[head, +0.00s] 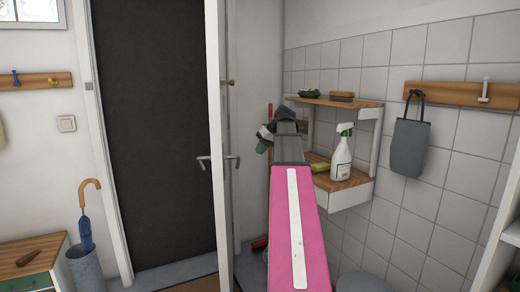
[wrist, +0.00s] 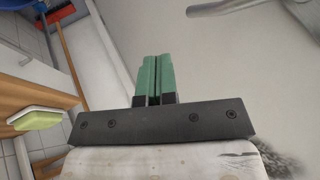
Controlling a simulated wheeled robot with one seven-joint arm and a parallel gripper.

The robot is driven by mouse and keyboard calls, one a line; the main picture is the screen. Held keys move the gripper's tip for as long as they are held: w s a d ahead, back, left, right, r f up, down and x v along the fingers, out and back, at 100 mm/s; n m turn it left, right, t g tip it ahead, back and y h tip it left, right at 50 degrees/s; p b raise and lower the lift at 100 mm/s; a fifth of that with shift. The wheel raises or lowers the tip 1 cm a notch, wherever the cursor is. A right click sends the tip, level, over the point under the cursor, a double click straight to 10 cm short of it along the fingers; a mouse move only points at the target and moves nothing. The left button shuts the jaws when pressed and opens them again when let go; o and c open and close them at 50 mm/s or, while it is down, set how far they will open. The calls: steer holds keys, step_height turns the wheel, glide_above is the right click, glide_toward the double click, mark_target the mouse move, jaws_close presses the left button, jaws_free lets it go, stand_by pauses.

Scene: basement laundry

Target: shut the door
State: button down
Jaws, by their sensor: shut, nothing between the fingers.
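The white door (head: 214,60) stands open and shows almost edge-on in the head view, with a grey lever handle (head: 232,160) on its right face and another on its left. The dark doorway (head: 155,130) is uncovered to its left. My gripper (head: 262,147) is to the right of the door's edge, at about handle height, apart from the handle in the picture. In the wrist view its green fingers (wrist: 154,80) are shut and empty, facing a pale plain surface. A grey metal bar (wrist: 222,6) shows at the top there; I cannot tell if it is the handle.
A wooden wall shelf (head: 345,184) with a spray bottle (head: 341,155) is close to the right of my arm. A red broom (wrist: 60,14) leans behind my gripper. An umbrella stand (head: 84,268) and a bench (head: 30,255) are at the left.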

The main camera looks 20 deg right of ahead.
steer(key=w+a+f, duration=0.2)
steer(key=a+f, duration=0.4)
steer(key=shift+w+a, duration=0.2)
steer(key=shift+a, duration=0.2)
steer(key=shift+a, duration=0.1)
